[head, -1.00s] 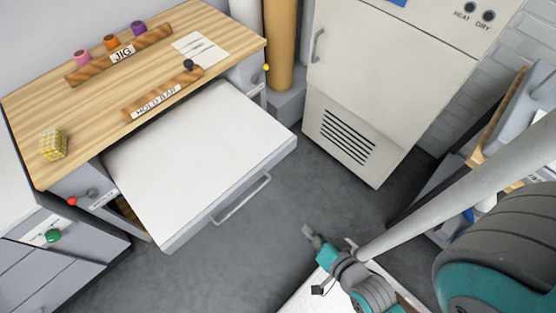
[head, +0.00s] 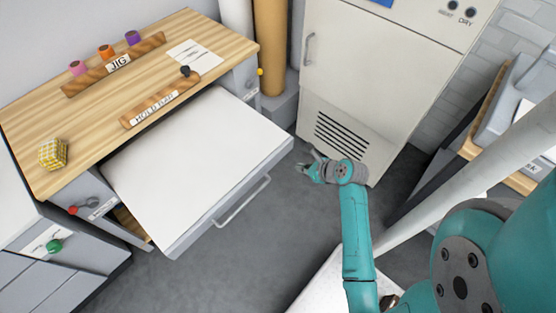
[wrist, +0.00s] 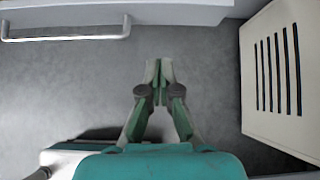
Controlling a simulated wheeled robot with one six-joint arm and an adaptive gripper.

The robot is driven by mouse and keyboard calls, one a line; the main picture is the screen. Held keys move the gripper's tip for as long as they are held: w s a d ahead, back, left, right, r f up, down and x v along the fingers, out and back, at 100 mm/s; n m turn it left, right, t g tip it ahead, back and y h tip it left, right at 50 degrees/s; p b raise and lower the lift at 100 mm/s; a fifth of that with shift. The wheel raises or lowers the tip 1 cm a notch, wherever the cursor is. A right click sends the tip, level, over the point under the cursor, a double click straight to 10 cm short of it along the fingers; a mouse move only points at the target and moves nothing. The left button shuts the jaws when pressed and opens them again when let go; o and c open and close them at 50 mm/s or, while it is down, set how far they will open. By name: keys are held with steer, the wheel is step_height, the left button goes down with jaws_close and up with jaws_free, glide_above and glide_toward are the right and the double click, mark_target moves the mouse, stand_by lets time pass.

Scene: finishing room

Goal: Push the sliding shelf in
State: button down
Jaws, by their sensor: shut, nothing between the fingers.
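The sliding shelf (head: 200,165) is a white-topped grey tray pulled well out from under the wooden worktop in the head view. A bar handle (head: 242,201) runs along its front face. The handle also shows at the top left of the wrist view (wrist: 66,38). My gripper (head: 302,167) is to the right of the shelf's right front corner, apart from it, over the grey floor. In the wrist view my gripper (wrist: 158,66) has its fingertips together with nothing between them.
A white cabinet (head: 365,60) with a vent stands close right of my gripper. Grey floor lies clear before the shelf.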

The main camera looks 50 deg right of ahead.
glide_toward(274, 158)
steer(key=shift+m, duration=0.3)
steer(key=x, duration=0.5)
steer(key=shift+d+f, duration=0.15)
steer(key=shift+f, duration=0.35)
steer(key=shift+w, duration=0.4)
